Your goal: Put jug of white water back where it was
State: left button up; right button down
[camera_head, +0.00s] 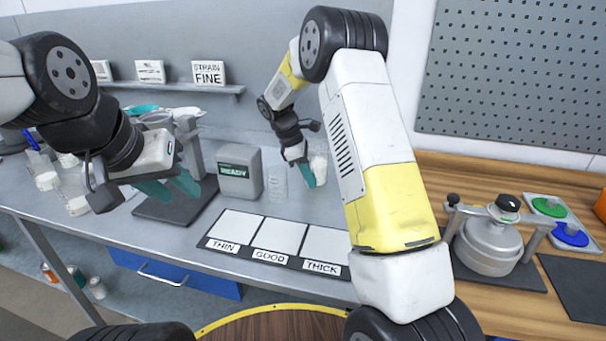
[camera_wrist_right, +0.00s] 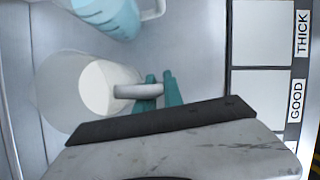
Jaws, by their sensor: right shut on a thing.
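The jug of white water (camera_head: 319,163) is a small translucent jug with white liquid, at the back of the grey bench. In the right wrist view the jug (camera_wrist_right: 62,92) shows its white contents, with its handle between the teal fingers. My right gripper (camera_head: 307,176) is shut on that handle; it also shows in the right wrist view (camera_wrist_right: 160,90). The jug looks upright; I cannot tell whether it touches the bench. My left gripper (camera_head: 172,188) is empty, its teal fingers apart, above the left part of the bench.
A jug of blue liquid (camera_wrist_right: 115,16) stands close to the white one. A clear container (camera_head: 278,184) and a grey READY box (camera_head: 240,171) stand left of it. The THIN, GOOD, THICK mat (camera_head: 262,261) lies in front. A drum device (camera_head: 490,240) is at right.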

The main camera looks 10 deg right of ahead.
jog(key=shift+f, duration=0.65)
jog(key=shift+f, duration=0.1)
jog(key=c, duration=1.5)
grip_release()
jog(key=shift+o, duration=0.2)
